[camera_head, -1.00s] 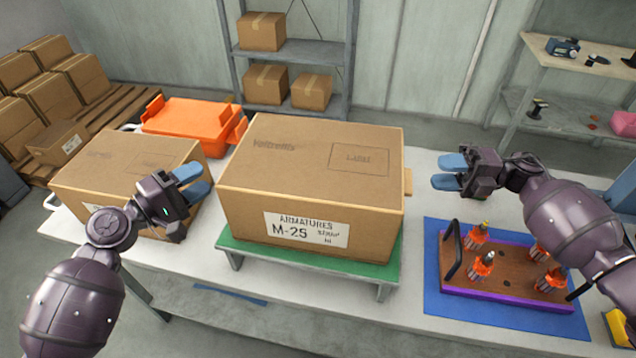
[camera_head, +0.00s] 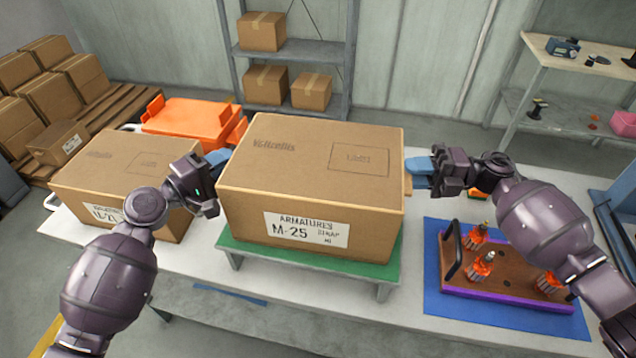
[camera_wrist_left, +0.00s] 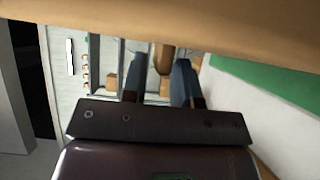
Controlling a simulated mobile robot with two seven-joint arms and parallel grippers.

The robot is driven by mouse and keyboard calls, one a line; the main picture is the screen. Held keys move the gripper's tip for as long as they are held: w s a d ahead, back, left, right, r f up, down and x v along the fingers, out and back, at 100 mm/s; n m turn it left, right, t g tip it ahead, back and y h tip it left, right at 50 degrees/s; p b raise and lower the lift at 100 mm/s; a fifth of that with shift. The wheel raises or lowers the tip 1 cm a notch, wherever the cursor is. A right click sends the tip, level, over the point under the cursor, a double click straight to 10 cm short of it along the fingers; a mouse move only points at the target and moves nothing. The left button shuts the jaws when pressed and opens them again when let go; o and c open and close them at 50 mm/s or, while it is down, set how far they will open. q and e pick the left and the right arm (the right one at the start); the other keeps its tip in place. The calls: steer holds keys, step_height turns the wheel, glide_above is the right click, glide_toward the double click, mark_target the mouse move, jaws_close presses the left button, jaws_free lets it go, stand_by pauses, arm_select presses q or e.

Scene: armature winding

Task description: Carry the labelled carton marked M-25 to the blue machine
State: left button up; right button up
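The carton marked M-25 (camera_head: 310,180) sits closed and upright on a green stand (camera_head: 300,260) on the table. My left gripper (camera_head: 216,157) is at the carton's left side, its far finger partly hidden. In the left wrist view its two blue fingers (camera_wrist_left: 160,80) are apart, with a brown tab (camera_wrist_left: 164,58) between them and the carton underside (camera_wrist_left: 200,25) above. My right gripper (camera_head: 418,172) is at the carton's right side with its blue fingers apart near the tab there. A blue structure (camera_head: 618,205), possibly the blue machine, is cut off at the right edge.
A second carton (camera_head: 120,175) stands close on the left, behind my left arm. An orange case (camera_head: 190,122) is behind it. A blue mat (camera_head: 450,298) with a tray of orange-and-metal parts (camera_head: 505,280) lies to the right. Shelves stand at the back.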

arm_select(q)
jaws_close()
arm_select(e)
jaws_close()
stand_by(0.8)
